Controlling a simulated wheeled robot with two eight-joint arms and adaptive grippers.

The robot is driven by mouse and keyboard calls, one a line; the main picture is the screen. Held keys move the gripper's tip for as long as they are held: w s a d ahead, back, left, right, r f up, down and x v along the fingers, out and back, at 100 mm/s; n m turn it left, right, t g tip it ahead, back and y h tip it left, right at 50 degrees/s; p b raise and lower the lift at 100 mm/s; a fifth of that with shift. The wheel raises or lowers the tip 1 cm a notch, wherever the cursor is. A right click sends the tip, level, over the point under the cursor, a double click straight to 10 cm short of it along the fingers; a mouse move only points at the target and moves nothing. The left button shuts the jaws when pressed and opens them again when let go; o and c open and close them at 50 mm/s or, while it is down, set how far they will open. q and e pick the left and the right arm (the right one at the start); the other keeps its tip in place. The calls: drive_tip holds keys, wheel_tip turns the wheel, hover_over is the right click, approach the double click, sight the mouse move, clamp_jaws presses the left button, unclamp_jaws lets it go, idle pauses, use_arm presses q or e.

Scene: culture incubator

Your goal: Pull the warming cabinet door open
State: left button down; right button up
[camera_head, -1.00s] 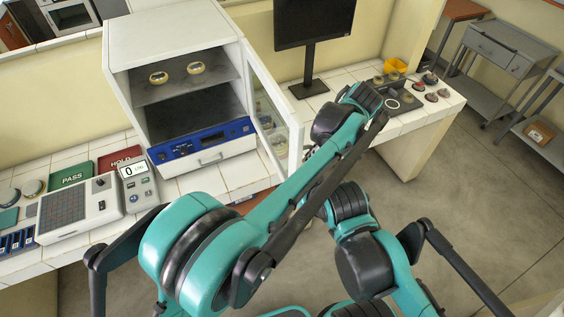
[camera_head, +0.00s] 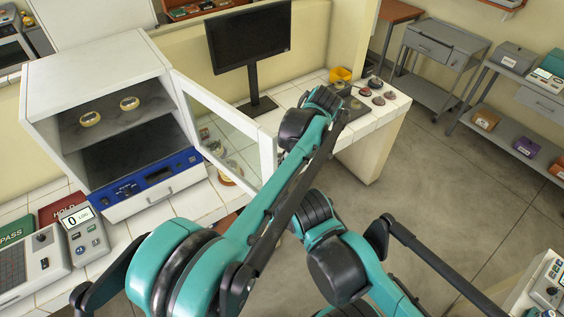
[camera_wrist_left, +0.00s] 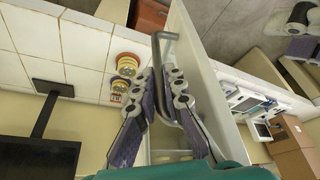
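The white warming cabinet (camera_head: 92,62) stands on the tiled counter at left in the head view. Its glass door (camera_head: 266,152) is hinged at the cabinet's right side and stands well open, angled out toward the right. In the left wrist view the door (camera_wrist_left: 207,75) runs edge-on, with a grey bar handle (camera_wrist_left: 157,48) on it. My left gripper (camera_wrist_left: 162,80) has its fingers on both sides of this handle, closed in on it. In the head view my own arm hides the left gripper and handle. My right gripper is not in view.
Two round dishes (camera_head: 90,118) sit on the cabinet's shelf. A monitor (camera_head: 248,38) stands behind the door. Dishes (camera_head: 376,83) and a yellow bin (camera_head: 341,74) are at the counter's right end. Small jars (camera_wrist_left: 127,65) stand beside the door.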

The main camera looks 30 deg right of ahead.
use_arm(q)
drive_tip(key=c, duration=1.6)
unclamp_jaws()
drive_tip(key=shift+w, duration=0.1)
drive_tip(key=shift+r, duration=0.1)
drive_tip(key=v, duration=1.2)
